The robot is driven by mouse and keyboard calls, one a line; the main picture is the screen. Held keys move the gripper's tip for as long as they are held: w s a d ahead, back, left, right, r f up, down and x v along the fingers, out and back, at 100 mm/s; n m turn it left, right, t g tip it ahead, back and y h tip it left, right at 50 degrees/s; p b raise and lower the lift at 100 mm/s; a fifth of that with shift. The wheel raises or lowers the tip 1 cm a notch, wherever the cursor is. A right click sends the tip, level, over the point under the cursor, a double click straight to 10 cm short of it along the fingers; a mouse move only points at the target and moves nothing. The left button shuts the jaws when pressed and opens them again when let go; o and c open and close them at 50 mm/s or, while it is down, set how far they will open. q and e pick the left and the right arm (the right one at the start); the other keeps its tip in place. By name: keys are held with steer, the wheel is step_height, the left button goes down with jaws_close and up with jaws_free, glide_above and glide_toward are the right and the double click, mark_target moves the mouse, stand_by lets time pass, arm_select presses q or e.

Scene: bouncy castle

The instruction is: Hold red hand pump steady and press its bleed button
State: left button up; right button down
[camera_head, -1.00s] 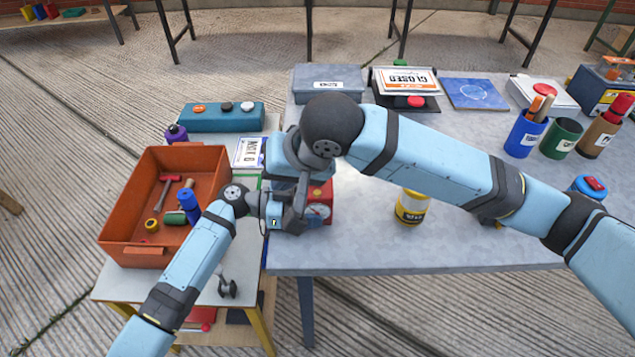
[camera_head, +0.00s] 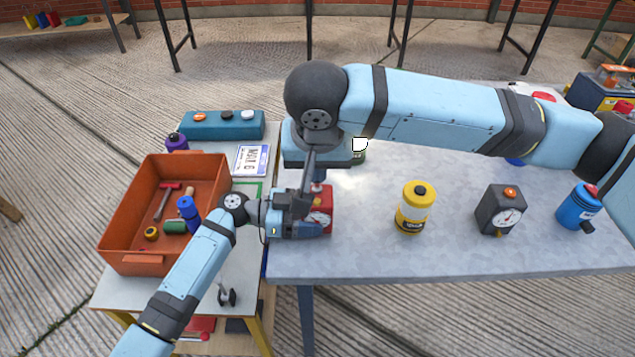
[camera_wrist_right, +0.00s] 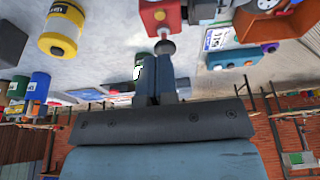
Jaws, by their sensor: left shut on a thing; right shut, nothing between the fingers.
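The red hand pump (camera_head: 322,199) stands on the grey table near its left edge, its white gauge partly showing. My left gripper (camera_head: 303,222) is shut on the pump from the left, and its fingers hide part of the body. My right gripper (camera_head: 318,180) is shut and empty, pointing down just over the pump's top. In the right wrist view the closed fingertips (camera_wrist_right: 160,62) are close to a dark round part (camera_wrist_right: 165,47) beside the red pump (camera_wrist_right: 155,14). I cannot tell whether they touch it. The bleed button is not clearly visible.
A yellow bottle (camera_head: 412,212), a dark gauge pump (camera_head: 501,210) and a blue bottle (camera_head: 578,208) stand to the right. An orange bin (camera_head: 130,262) with tools and a teal box (camera_head: 221,125) sit on the left side table. Table room between pump and yellow bottle is clear.

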mark_target(319, 204)
steer(key=x, duration=0.9)
steer(key=shift+f, duration=0.25)
steer(key=shift+f, duration=0.1)
steer(key=shift+f, duration=0.55)
arm_select(q)
steer(key=shift+s+r, duration=0.1)
arm_select(e)
steer(key=shift+d+f, duration=0.1)
steer(key=shift+f, duration=0.25)
arm_select(q)
steer(key=shift+d, duration=0.1)
arm_select(e)
steer(key=shift+s, duration=0.1)
steer(key=v, duration=1.1)
steer(key=shift+w, duration=0.25)
arm_select(q)
steer(key=shift+f, duration=0.2)
arm_select(e)
steer(key=shift+r, duration=0.15)
